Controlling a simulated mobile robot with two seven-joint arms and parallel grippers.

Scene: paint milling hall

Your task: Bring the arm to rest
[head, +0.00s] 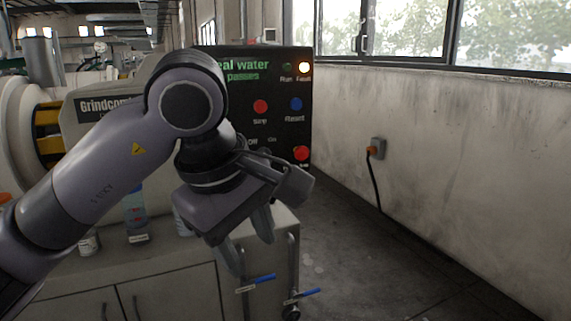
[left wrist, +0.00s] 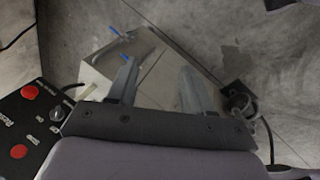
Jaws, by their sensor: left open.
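My left arm (head: 85,180) comes in from the left of the head view and bends down at its elbow-like joint. My left gripper (head: 250,245) points downward in front of the control panel and over the right end of the cabinet. In the left wrist view the left gripper (left wrist: 160,85) shows two fingers spread apart with nothing between them. The cabinet top and floor lie beyond the fingers. My right gripper is in neither view.
A black control panel (head: 284,127) with buttons and a lit Fault lamp (head: 305,67) stands behind the arm. Blue-handled valves (head: 262,279) are below the gripper. Small containers (head: 136,222) stand on the cabinet (head: 170,275). Floor (head: 380,270) to the right is clear.

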